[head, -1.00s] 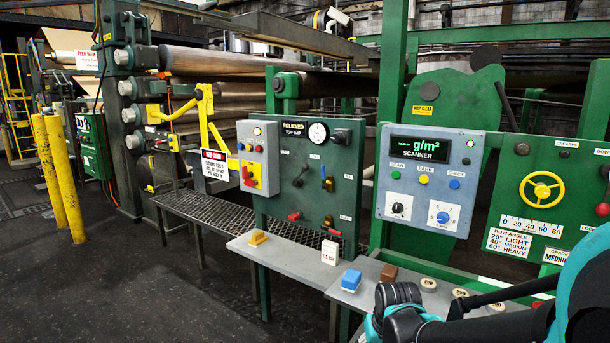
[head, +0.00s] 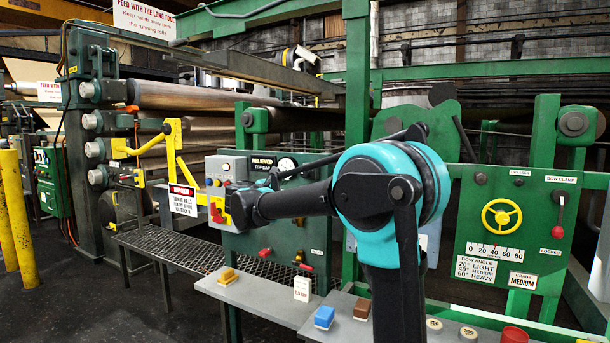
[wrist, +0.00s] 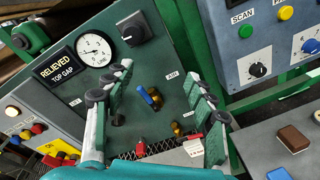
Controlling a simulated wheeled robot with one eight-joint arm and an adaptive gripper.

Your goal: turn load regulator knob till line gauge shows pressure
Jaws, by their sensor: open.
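A black knob (wrist: 131,29) with a small label that seems to read LOAD is on the green panel (wrist: 150,70), top middle in the wrist view. The round white gauge (wrist: 95,50) is left of it, beside the RELIEVED / TOP GAP sign; its needle is too small to read. Part of the gauge shows in the head view (head: 287,163), where my arm hides the knob. My gripper (wrist: 161,74) is open and empty before the panel, its fingertips below and right of the knob, apart from it. A blue-handled valve (wrist: 151,97) shows between the fingers.
A brass valve (wrist: 179,129) and red levers sit lower on the panel. A grey button box (wrist: 35,115) is to the left, the scanner panel (wrist: 265,40) to the right. A grey shelf (head: 255,298) with blocks and a mesh walkway (head: 190,250) lie below.

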